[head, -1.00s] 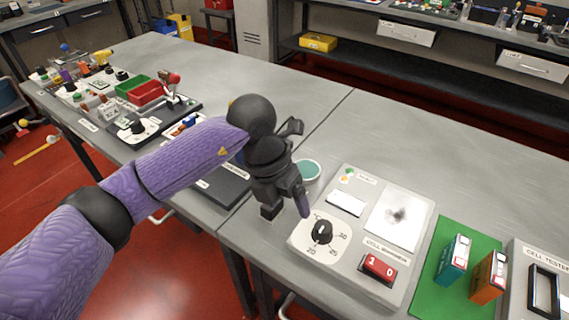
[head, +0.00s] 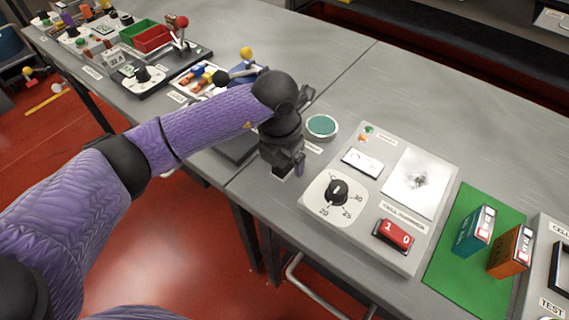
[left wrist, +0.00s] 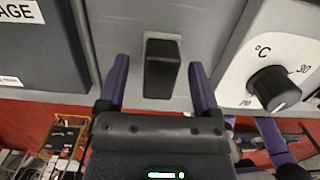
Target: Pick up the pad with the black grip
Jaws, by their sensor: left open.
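The black grip (left wrist: 161,68) is an upright dark block near the table's front edge. In the left wrist view it stands between the two purple fingers, with a gap on each side. My left gripper (head: 289,165) is open, pointing down over it, and hides most of it in the head view. My right gripper is not in view.
A panel with a dial (head: 337,190) and a red switch (head: 394,234) lies right of the gripper. A round teal-topped dish (head: 321,126) sits just behind. A green mat (head: 463,285) holds teal and orange batteries. The back of the table is clear.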

